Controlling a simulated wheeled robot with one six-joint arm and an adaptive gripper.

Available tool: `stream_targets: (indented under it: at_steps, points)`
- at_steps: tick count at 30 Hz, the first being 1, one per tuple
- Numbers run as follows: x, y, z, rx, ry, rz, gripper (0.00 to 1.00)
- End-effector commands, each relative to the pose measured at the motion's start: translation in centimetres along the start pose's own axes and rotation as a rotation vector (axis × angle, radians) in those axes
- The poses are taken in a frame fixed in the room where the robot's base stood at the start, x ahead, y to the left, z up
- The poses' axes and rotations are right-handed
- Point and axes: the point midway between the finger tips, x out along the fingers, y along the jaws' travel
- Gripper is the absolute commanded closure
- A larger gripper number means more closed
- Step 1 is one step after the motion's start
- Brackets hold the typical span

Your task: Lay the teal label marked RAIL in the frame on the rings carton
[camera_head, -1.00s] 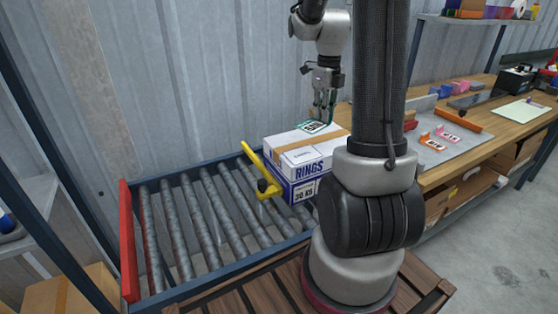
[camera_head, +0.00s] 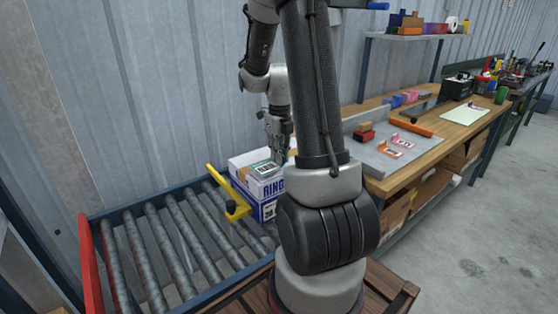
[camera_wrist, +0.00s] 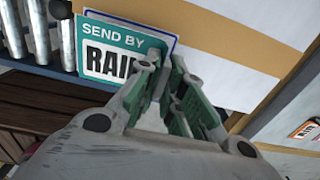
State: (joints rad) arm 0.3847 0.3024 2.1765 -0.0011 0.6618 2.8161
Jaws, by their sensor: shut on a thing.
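The teal label (camera_wrist: 121,46) reads SEND BY and RAIL in the wrist view, with the last letter partly covered by a fingertip. My gripper (camera_wrist: 158,80) is shut on the label's near right side. The rings carton (camera_head: 268,190) is white and blue and stands at the right end of the roller conveyor. In the head view my gripper (camera_head: 274,158) holds the label (camera_head: 264,169) at the carton's top. Behind the label a blue border (camera_wrist: 150,31) shows, apparently the frame. I cannot tell whether the label touches the carton.
A yellow arm (camera_head: 228,192) with a black knob stands beside the carton. The rollers (camera_head: 160,240) to the left are bare.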

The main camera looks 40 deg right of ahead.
Motion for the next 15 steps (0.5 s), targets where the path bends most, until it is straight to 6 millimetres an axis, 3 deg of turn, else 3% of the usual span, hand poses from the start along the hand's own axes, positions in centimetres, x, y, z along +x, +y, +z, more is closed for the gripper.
stream_targets:
  at_steps: [4, 14, 15]
  points:
    - [2.0, 0.0, -0.1, 0.000, 0.003, 0.001, 0.97]
    - [2.3, 0.0, 0.0, -0.001, 0.001, 0.001, 0.97]
    - [2.3, 0.0, 0.0, -0.001, 0.001, 0.000, 0.83]
